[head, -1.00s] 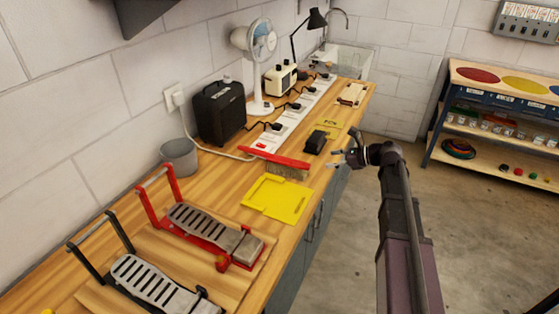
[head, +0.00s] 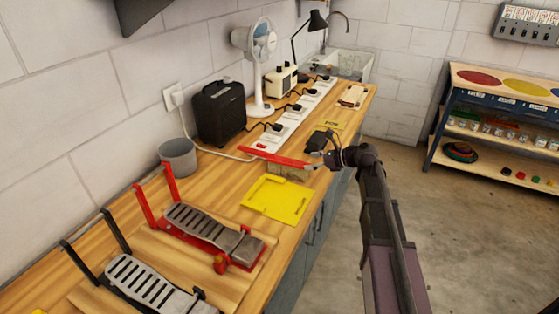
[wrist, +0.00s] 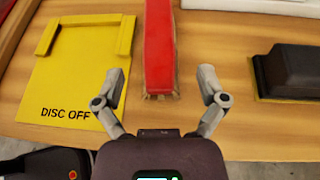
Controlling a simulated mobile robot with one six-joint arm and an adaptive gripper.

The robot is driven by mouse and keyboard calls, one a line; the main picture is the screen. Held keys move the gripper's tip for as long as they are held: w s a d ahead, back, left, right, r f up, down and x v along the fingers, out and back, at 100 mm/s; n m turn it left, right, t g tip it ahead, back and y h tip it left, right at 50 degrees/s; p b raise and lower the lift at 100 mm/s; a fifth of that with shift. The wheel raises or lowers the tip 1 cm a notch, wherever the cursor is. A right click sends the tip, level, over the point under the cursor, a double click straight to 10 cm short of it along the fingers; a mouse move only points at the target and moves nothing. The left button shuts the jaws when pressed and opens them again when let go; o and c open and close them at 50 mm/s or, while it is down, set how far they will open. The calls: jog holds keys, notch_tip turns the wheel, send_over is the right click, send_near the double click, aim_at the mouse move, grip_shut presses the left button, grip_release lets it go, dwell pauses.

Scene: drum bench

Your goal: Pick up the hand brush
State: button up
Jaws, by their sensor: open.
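The hand brush (head: 274,157) has a long red back and handle with tan bristles below. It lies on the wooden bench behind the yellow tray, bristles facing down. My gripper (head: 322,155) is at the bench's front edge by the brush's right end.
A yellow tray marked DISC OFF (wrist: 60,85) lies left of the brush. A black block (wrist: 290,70) sits to the right on a yellow base. Red and black pedals (head: 210,230) stand nearer. A power strip (head: 270,138), grey bucket (head: 178,157) and black amplifier (head: 219,112) are behind.

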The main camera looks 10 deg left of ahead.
aim_at(297, 162)
jog(key=shift+b+x, duration=0.8)
jog(key=shift+x, duration=1.8)
jog(key=shift+r, duration=0.2)
grip_shut()
